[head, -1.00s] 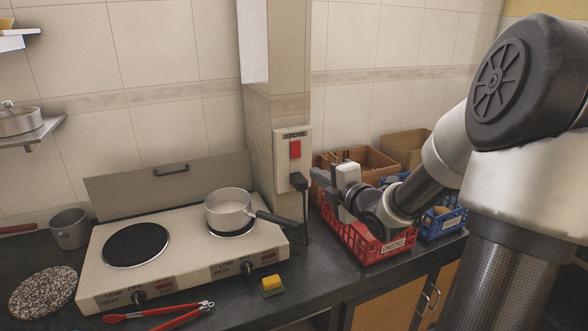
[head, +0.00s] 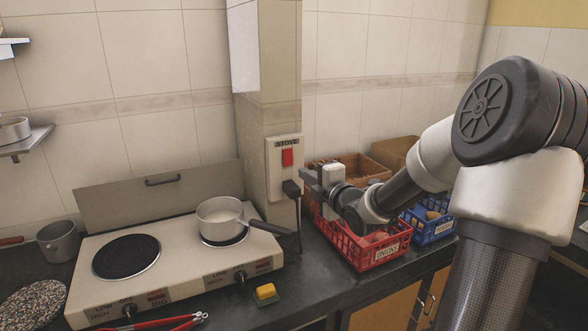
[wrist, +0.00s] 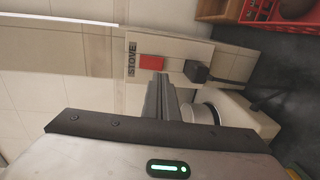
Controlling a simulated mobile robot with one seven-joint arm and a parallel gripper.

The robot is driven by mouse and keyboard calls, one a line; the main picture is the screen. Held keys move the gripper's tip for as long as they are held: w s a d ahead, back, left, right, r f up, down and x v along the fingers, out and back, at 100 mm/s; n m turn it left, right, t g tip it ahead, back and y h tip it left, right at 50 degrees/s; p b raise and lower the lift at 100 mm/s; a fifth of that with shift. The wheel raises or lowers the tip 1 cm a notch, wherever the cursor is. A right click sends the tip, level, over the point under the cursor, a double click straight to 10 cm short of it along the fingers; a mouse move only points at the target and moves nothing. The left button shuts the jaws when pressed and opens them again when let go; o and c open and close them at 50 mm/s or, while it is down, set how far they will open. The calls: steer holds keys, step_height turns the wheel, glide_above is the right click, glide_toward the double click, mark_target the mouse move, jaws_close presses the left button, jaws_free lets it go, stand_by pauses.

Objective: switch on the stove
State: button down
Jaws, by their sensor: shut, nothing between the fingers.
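The two-burner stove (head: 182,262) stands on the counter, with two front knobs (head: 129,311) (head: 240,277). A wall box labelled STOVE (head: 272,172) carries a red switch (head: 287,157), and a black plug (head: 292,188) sits below the switch. In the wrist view the red switch (wrist: 152,62) lies just beyond my fingertips, with the plug (wrist: 196,71) beside it. My gripper (head: 306,178) is shut and empty, close to the box; it also shows in the wrist view (wrist: 160,82). I cannot tell whether the fingertips touch the switch.
A saucepan (head: 219,215) sits on the right burner, its handle pointing right. A red crate (head: 384,255) and a blue crate (head: 437,233) stand below and behind my arm. A yellow sponge (head: 265,291) and red tongs (head: 172,321) lie in front of the stove.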

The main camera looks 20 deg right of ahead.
mark_target(289, 165)
steer(key=w, duration=0.5)
steer(key=w+f, duration=0.1)
steer(key=w, duration=0.2)
steer(key=shift+a, duration=0.15)
steer(key=shift+w+f+b, duration=0.1)
steer(key=shift+f+b, duration=0.15)
steer(key=shift+b, duration=0.4)
steer(key=shift+w+r, duration=0.1)
